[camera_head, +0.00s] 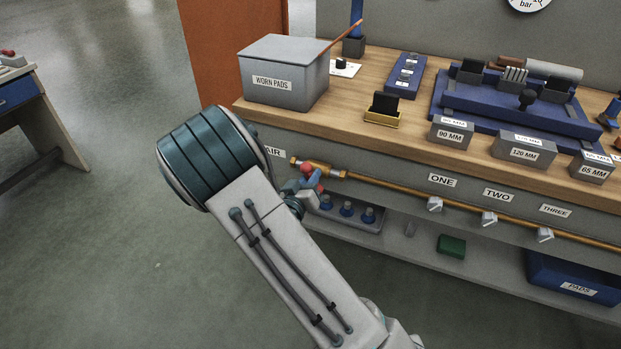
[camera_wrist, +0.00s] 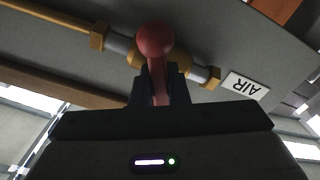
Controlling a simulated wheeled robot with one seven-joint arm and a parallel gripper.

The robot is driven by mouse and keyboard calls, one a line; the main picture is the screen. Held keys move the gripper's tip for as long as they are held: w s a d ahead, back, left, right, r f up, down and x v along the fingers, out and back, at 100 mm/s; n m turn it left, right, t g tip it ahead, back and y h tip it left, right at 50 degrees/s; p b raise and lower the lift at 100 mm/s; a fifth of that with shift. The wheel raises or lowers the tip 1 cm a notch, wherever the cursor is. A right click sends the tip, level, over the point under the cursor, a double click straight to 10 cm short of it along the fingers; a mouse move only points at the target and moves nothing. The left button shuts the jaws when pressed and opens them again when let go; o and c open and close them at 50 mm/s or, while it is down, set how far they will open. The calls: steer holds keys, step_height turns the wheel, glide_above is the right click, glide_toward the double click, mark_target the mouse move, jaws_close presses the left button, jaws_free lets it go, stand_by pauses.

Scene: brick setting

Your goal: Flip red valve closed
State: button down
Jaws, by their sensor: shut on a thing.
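The red valve handle (camera_wrist: 156,40) has a round knob and sits on a brass valve body (camera_wrist: 176,58) in the pipe below the bench top. In the wrist view my gripper (camera_wrist: 160,85) is shut on the handle's lever, just below the knob. The AIR label (camera_wrist: 245,86) is next to the valve in the wrist view.
The copper pipe (camera_head: 400,190) runs right along the bench front past silver taps labelled ONE, TWO and THREE. Above is the wooden bench top (camera_head: 350,117) with a WORN PADS box (camera_head: 284,72). A lower shelf holds a blue PADS bin (camera_head: 572,279). Open floor lies left.

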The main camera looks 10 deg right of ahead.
steer(key=shift+f+m, duration=0.1)
steer(key=shift+m, duration=0.2)
steer(key=m+b, duration=0.3)
steer(key=shift+f, duration=0.1)
steer(key=shift+m+b, duration=0.9)
steer(key=shift+m, duration=0.1)
steer(key=c, duration=1.4)
jaws_free()
steer(key=shift+r, duration=0.2)
steer(key=shift+s, duration=0.1)
steer(key=p+v, duration=0.1)
steer(key=v, duration=1.2)
steer(key=shift+s+a+p, duration=0.25)
steer(key=shift+s+p, duration=0.05)
steer(key=shift+p, duration=0.1)
